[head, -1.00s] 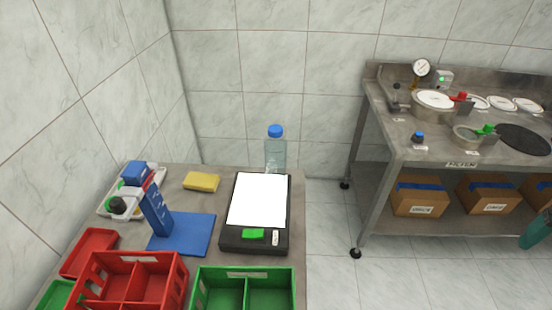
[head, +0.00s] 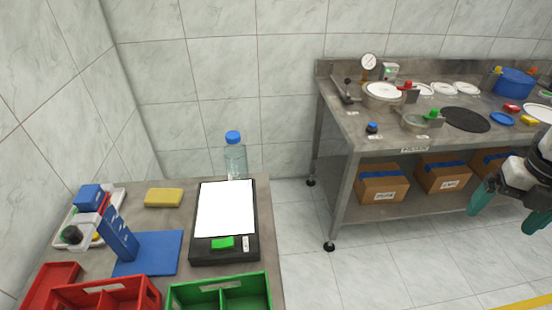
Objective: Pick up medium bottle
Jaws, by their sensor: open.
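A clear bottle with a blue cap (head: 235,160) stands upright at the back edge of the near table, behind the black device with a white plate. It is the only bottle I can make out there, and its lower part is hidden by the device. My gripper (head: 510,205) is at the right edge of the picture, with teal fingers pointing down and left. It is open and empty, far to the right of the bottle and in front of the steel bench.
The near table (head: 170,225) holds the black device (head: 226,252), a yellow sponge (head: 164,198), a blue stand (head: 150,255), a red crate (head: 100,295) and a green crate (head: 220,293). A steel bench (head: 375,140) with cardboard boxes below stands right. Floor between them is clear.

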